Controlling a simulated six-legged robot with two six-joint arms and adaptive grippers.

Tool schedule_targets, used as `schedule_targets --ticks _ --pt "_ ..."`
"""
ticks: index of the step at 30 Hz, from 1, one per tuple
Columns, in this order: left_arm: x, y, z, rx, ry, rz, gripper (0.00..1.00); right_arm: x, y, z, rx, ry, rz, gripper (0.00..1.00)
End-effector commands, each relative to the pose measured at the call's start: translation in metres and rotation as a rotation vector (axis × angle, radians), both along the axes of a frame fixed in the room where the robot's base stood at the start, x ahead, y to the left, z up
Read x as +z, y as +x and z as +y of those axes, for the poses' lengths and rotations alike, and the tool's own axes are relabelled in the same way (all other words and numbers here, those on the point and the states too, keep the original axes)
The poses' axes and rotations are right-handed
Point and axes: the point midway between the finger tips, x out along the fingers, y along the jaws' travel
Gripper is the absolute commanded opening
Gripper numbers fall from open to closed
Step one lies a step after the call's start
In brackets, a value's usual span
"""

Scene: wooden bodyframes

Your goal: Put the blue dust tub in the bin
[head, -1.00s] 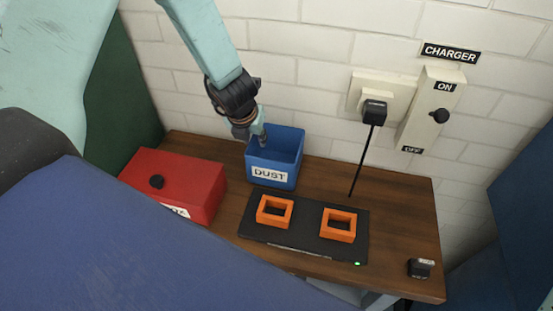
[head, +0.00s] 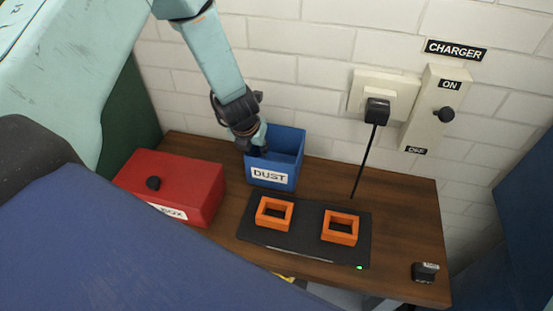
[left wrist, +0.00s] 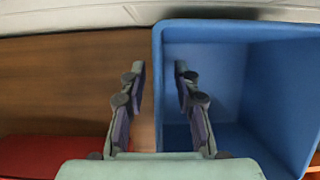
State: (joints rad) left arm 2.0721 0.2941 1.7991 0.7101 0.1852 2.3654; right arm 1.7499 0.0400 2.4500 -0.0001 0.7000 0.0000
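The blue dust tub (head: 271,174) stands upright on the wooden table, open at the top, with a white DUST label on its front. It also shows in the left wrist view (left wrist: 236,25), where its inside looks empty. My left gripper (head: 258,150) is at the tub's left wall. In the left wrist view, the left gripper (left wrist: 160,70) is open, one finger outside that wall and one inside, with gaps on both sides. My right gripper is in neither view. I cannot make out a bin.
A red box (head: 185,180) stands left of the tub. A black charging pad (head: 305,240) with two orange frames (head: 273,213) lies in front. A plug (head: 377,110) with a cable is in the wall socket behind. A small black item (head: 425,272) sits at the right.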

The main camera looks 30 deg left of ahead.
Motion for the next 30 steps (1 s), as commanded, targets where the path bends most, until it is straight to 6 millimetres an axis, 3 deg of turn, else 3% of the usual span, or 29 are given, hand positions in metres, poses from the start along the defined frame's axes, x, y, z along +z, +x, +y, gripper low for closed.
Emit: schedule_targets --ticks 21,30 --pt "-0.0037 -0.0002 0.0000 0.000 0.000 0.000 0.31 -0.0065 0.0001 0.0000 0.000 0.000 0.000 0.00" --pt "-0.0037 -0.0002 0.0000 0.000 0.000 0.000 0.07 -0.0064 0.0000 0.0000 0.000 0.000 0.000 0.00"
